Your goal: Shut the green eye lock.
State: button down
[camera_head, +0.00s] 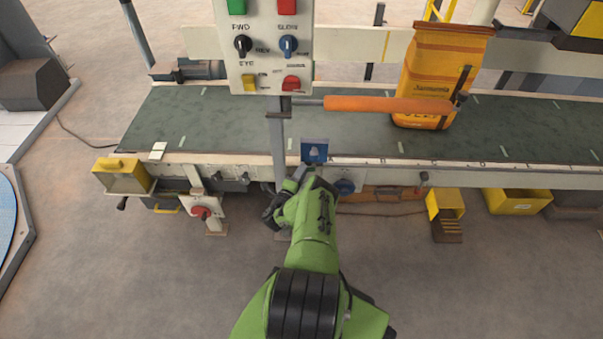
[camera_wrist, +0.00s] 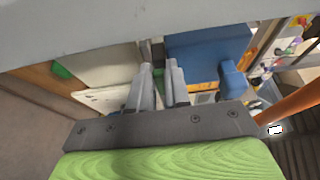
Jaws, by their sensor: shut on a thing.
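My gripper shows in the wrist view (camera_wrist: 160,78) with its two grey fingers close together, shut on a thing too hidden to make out. In the head view it is mostly hidden at the end of my green arm, near the grey post and below the blue box (camera_head: 314,150) at the belt's near edge. The blue box is also large beside the fingers in the wrist view (camera_wrist: 208,58). A small green piece (camera_wrist: 62,69) shows left of the fingers, apart from them; I cannot tell if it is the green eye lock. No eye lock is clear in the head view.
A control panel (camera_head: 265,60) with buttons, knobs and switches stands on the post above my gripper. A yellow box (camera_head: 122,175) and red knob (camera_head: 201,212) are at left.

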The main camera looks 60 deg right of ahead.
jog(key=shift+a+f, duration=0.1)
dwell(0.3)
jog(key=c, duration=1.1)
grip_release()
